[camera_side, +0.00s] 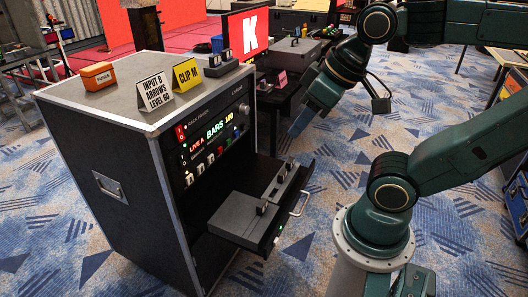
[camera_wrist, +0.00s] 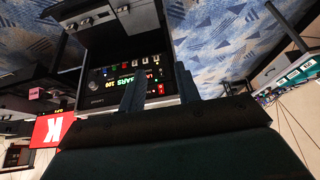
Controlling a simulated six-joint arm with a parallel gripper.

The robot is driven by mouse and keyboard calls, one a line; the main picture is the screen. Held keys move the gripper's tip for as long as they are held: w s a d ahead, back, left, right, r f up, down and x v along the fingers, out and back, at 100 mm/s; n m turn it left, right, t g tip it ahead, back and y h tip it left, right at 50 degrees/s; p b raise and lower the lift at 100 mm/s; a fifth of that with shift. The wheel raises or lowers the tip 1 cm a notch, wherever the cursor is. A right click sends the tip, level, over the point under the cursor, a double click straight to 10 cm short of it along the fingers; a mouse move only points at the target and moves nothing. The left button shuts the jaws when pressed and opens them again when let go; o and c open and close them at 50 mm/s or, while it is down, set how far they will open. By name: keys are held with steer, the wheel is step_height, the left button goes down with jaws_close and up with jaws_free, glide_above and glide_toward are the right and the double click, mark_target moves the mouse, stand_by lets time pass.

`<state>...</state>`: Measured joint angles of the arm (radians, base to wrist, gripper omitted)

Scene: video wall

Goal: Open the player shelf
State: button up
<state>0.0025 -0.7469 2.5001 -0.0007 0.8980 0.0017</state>
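The player shelf (camera_side: 237,237) sticks out of the lower front of the black rack cabinet (camera_side: 117,187) and stands open. A pale bar handle (camera_side: 300,204) is on its front edge. Grey player boxes (camera_side: 246,218) with dark knobs sit on the shelf. In the wrist view the boxes (camera_wrist: 108,22) show at the top, upside down. My gripper (camera_side: 298,126) is above and apart from the shelf and handle, in front of the rack's upper panel. In the wrist view its two fingers (camera_wrist: 160,72) are apart with nothing between them.
The lit panel (camera_side: 215,130) shows "BARS 100". On the rack top are an orange box (camera_side: 98,75), a white card (camera_side: 154,92), a yellow card (camera_side: 187,74) and a small device (camera_side: 220,66). A red K monitor (camera_side: 247,33) and a dark table stand behind. Carpet right of the shelf is clear.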

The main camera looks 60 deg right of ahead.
jaws_close()
steer(key=w+d+f+m+g+h, duration=0.1)
steer(key=w+d+f+m+g, duration=0.1)
steer(key=w+d+f+m, duration=0.35)
steer(key=w+d+f+m+g, duration=0.2)
steer(key=w+d+m, duration=0.1)
steer(key=d+m, duration=0.45)
steer(key=w+d+f+m+g+h, duration=0.1)
steer(key=w+d+f+m, duration=0.25)
steer(key=d+m, duration=0.3)
steer(key=s+d+f+m+g+y, duration=0.1)
steer(key=s+d+f+m+g, duration=0.1)
steer(key=d+f+m, duration=0.5)
steer(key=s+d+f+m+g+y, duration=0.1)
steer(key=s+d+f+m, duration=0.3)
steer(key=f, duration=1.1)
steer(key=d+m+g, duration=0.1)
steer(key=d+m, duration=0.2)
steer(key=m, duration=0.2)
steer(key=shift+d, duration=0.2)
